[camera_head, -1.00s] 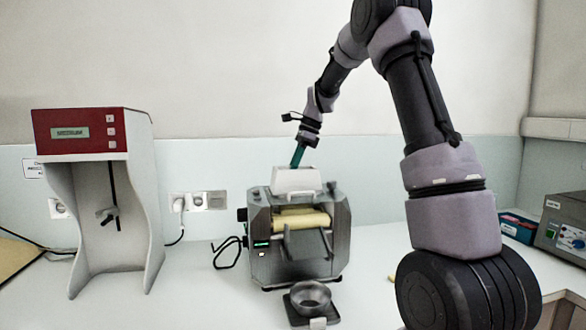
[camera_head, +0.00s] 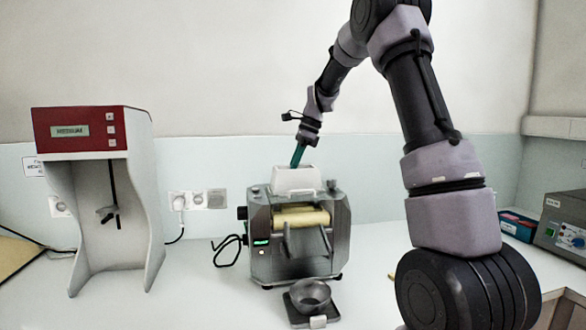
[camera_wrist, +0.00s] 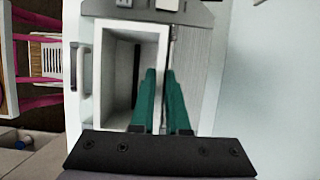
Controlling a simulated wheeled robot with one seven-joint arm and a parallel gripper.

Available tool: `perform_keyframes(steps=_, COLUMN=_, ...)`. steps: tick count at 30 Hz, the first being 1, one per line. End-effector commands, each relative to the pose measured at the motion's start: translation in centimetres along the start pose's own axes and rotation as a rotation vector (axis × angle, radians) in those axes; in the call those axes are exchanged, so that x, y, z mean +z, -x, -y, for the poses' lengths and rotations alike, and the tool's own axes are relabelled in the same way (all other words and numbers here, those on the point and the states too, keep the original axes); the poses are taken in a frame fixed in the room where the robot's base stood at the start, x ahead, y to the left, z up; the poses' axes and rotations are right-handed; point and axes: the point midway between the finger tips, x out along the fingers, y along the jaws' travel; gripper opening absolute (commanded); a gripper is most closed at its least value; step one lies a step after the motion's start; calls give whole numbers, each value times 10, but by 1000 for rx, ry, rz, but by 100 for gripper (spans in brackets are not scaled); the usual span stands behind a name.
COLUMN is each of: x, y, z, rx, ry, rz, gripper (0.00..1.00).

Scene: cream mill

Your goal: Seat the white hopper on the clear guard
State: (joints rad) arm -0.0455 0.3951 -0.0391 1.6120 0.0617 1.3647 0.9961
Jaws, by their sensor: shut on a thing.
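The white hopper (camera_head: 296,180) is at the top of the grey mill (camera_head: 262,222), above its cream rollers (camera_head: 300,218). I cannot tell whether it rests fully on the clear guard, which I cannot make out. My gripper (camera_head: 298,156), with green fingers, is at the hopper's upper rim. In the wrist view my gripper (camera_wrist: 162,90) is shut on one wall of the hopper (camera_wrist: 105,65), with the hopper's open inside to the left of the fingers.
A metal bowl (camera_head: 311,293) on a dark scale stands in front of the mill. A red and white instrument (camera_head: 80,132) stands at left. A grey box (camera_head: 563,230) and a blue-and-red tray (camera_head: 518,226) are at right.

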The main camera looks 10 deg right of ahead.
Motion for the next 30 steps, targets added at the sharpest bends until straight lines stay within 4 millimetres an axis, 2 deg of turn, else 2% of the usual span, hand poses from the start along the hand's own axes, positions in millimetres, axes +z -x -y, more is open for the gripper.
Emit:
perform_keyframes(steps=7, x=-1, y=-2, z=0, rx=0, ry=0, rz=0, gripper=0)
perform_keyframes(steps=9, x=-1, y=-2, z=0, rx=0, ry=0, rz=0, gripper=32)
perform_keyframes(steps=10, x=-1, y=-2, z=0, rx=0, ry=0, rz=0, gripper=44)
perform_keyframes(steps=11, x=-1, y=-2, z=0, rx=0, ry=0, rz=0, gripper=48)
perform_keyframes(steps=22, x=-1, y=2, z=0, rx=-1, ry=0, rz=0, gripper=48)
perform_keyframes(steps=26, x=-1, y=20, z=1, rx=-4, ry=-1, rz=0, gripper=48)
perform_keyframes(steps=30, x=-2, y=50, z=1, rx=-5, ry=-1, rz=0, gripper=48)
